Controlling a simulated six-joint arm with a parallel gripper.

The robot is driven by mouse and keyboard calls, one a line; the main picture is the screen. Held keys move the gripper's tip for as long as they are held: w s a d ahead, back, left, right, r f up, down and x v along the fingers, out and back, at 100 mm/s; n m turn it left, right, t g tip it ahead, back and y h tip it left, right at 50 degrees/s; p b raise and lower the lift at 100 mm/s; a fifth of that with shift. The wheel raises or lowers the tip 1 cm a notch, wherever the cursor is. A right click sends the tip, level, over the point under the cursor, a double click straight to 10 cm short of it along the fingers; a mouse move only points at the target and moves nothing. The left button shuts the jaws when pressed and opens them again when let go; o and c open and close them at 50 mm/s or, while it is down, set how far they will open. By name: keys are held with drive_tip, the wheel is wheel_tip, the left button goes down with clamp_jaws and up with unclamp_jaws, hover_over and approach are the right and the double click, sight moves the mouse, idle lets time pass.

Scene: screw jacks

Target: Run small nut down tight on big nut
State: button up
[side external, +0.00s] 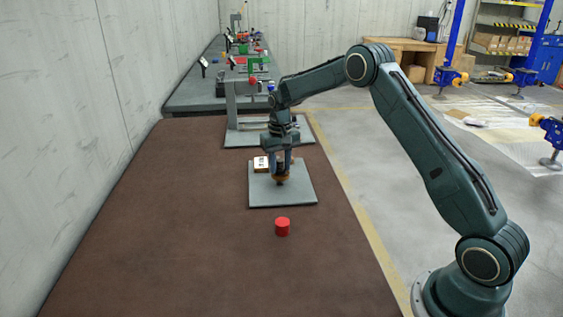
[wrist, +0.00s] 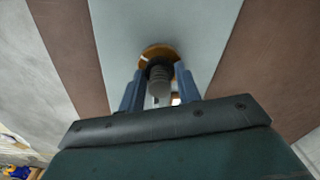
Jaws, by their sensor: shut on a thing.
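My gripper (side external: 281,174) points down over the grey plate (side external: 295,196) on the brown bench. Its two fingers (wrist: 158,76) are closed in around the grey threaded screw, gripping at a brass-coloured round nut. In the wrist view, the screw (wrist: 160,88) stands between the fingers, with a wide brass ring, seemingly the big nut (wrist: 147,54), beyond the fingertips. A darker, smaller ring, likely the small nut (wrist: 160,62), sits at the fingertips around the screw. The fingers hide much of both nuts, and I cannot tell whether the nuts touch.
A red cylinder (side external: 282,227) stands on the bench in front of the plate. A grey stand (side external: 233,110) is behind. The front of the bench is clear.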

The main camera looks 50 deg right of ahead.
drive_tip(key=shift+m, duration=0.8)
drive_tip(key=o, duration=0.6)
drive_tip(key=shift+m, duration=0.3)
drive_tip(key=shift+r, duration=0.1)
drive_tip(key=shift+r, duration=3.4)
